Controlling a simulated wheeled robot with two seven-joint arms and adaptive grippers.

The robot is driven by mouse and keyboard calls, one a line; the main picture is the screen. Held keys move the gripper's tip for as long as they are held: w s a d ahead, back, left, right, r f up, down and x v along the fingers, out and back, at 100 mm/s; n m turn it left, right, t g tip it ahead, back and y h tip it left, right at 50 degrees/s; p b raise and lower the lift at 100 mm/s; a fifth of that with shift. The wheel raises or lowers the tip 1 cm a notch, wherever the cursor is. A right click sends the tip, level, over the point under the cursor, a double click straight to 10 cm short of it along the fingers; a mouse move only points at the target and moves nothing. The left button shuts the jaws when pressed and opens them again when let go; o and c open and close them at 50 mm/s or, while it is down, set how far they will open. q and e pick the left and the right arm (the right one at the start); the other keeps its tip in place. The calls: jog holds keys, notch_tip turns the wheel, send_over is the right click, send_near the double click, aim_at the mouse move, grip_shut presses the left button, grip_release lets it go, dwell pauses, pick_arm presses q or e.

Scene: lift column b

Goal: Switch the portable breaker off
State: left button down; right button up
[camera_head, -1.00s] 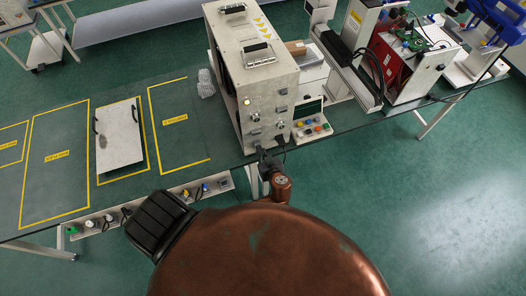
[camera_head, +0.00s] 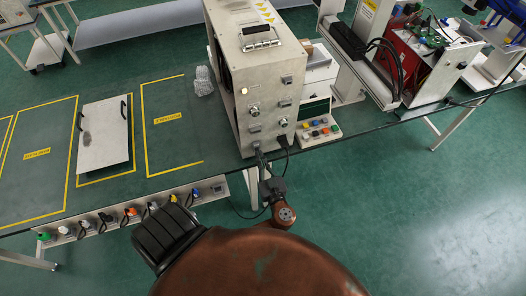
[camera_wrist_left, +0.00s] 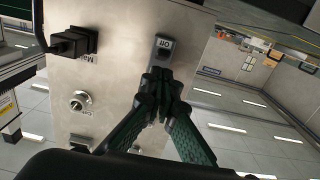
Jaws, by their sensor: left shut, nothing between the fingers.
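The cream metal box (camera_head: 225,45), which looks like the breaker, stands on the dark green table. Its front panel carries knobs and small switches. In the left wrist view the panel (camera_wrist_left: 115,95) looks upside down, with a small switch (camera_wrist_left: 163,46) labelled in a dark frame, and a black plug (camera_wrist_left: 75,42) and round knob (camera_wrist_left: 79,102) to its left. My left gripper (camera_wrist_left: 161,78) is shut and empty, its fingertips at the switch's lower part and hiding some of it; contact cannot be told. In the head view the left gripper (camera_head: 262,165) is at the panel's lower edge.
A small console with coloured buttons (camera_head: 318,131) stands right of the box. A clear wire-like bundle (camera_head: 203,82) lies to its left. A white panel with handles (camera_head: 103,135) lies on the table. A cable hangs near my arm.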

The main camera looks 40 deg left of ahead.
pick_arm(q)
jog(key=r+v, duration=0.1)
jog(key=v, duration=1)
jog(key=shift+d+r+b, duration=0.2)
jog(key=shift+r+b, duration=0.05)
jog(key=shift+b, duration=0.1)
pick_arm(e)
jog(key=shift+w+f, duration=0.3)
